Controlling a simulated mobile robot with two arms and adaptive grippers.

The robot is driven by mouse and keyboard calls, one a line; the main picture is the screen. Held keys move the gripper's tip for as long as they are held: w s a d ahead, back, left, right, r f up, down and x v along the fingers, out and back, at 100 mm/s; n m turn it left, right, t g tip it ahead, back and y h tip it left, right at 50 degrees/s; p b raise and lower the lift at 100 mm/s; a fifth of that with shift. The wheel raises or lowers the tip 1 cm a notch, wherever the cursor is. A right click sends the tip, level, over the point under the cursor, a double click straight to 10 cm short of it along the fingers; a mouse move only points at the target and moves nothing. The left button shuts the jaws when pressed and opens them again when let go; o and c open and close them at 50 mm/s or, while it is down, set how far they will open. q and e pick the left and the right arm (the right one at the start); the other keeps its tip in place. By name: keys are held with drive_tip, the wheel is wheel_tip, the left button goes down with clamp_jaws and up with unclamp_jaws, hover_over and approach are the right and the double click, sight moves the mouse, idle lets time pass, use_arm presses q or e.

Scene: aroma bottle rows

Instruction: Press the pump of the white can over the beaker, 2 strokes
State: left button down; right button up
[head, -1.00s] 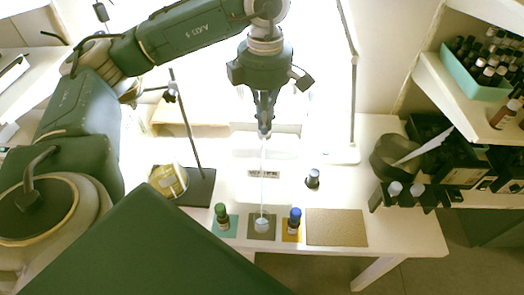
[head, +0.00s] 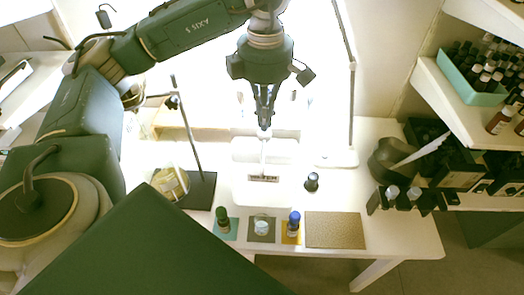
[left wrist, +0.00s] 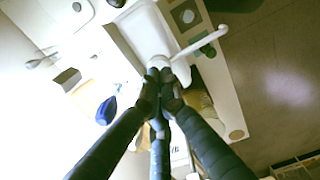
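The white can (head: 285,190) stands behind the front row on the white table, with a dark label on it. Its slim white nozzle (left wrist: 198,44) reaches forward, toward the beaker side. The clear beaker (head: 262,227) sits on a dark square mat, holding something pale. My left gripper (head: 265,127) points down at the pump head (left wrist: 158,62). Its fingertips (left wrist: 160,78) are together at the pump top; whether they pinch it or only press it is unclear. The can's pale surface blends into the bright table. My right gripper is not in view.
A green-capped bottle (head: 222,220) and a blue-capped bottle (head: 294,223) flank the beaker closely. A dark bottle (head: 312,182) stands right of the can. A stand with a pole (head: 188,135) and a gold-labelled jar (head: 170,183) are at left. A brown mat (head: 335,230) is empty.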

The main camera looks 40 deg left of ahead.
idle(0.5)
use_arm(q)
wheel_tip(320, 180, up, 6)
drive_tip(key=p, duration=0.3)
drive_tip(key=shift+p, duration=0.4)
idle(0.3)
